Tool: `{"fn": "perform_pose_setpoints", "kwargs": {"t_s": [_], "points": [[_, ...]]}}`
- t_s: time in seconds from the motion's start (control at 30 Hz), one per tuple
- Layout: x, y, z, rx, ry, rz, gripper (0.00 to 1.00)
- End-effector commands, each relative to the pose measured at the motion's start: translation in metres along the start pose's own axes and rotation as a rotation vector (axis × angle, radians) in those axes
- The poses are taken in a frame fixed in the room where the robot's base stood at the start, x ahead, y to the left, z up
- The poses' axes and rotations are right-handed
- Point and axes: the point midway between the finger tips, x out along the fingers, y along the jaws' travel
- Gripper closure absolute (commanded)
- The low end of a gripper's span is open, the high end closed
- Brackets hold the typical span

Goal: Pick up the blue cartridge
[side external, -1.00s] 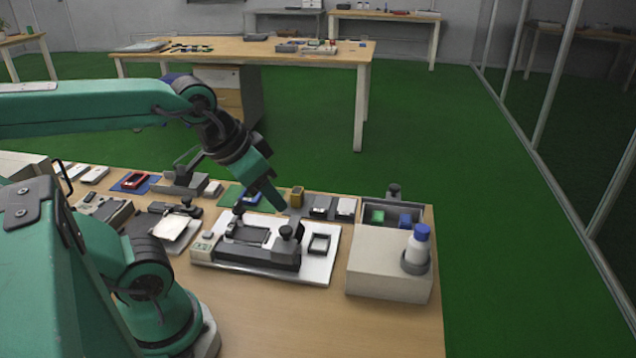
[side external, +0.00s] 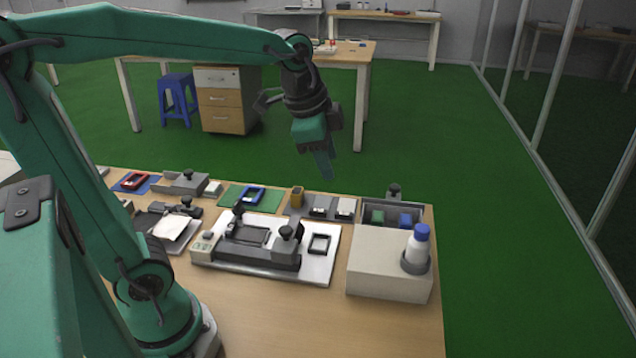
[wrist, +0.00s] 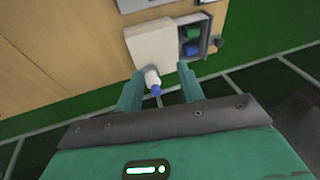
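The blue cartridge (side external: 405,221) lies in a grey open tray (side external: 422,208) at the right end of the bench, beside a green block (side external: 377,217). In the wrist view the blue cartridge (wrist: 191,48) shows beyond and to the right of the fingertips. My gripper (side external: 326,176) is raised above the back of the bench, left of the tray and apart from it. In the wrist view my gripper (wrist: 161,72) has its two fingers spread, with nothing held between them.
A white bottle with a blue cap (side external: 418,249) stands on a pale box (side external: 383,276) in front of the tray. A dark knob (side external: 394,191) stands at the tray's back. A fixture on a white plate (side external: 318,268) occupies the middle. The front of the bench is bare.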

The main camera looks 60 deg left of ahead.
Motion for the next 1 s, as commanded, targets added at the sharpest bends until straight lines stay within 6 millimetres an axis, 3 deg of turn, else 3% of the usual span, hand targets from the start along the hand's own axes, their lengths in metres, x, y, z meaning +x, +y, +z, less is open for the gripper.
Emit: {"fn": "perform_pose_setpoints", "kwargs": {"t_s": [0.47,1.0], "points": [[0.058,-0.056,-0.064,0.555,-0.064,0.103,0.62],[0.163,-0.099,-0.115,1.178,-0.065,0.259,0.62]]}}
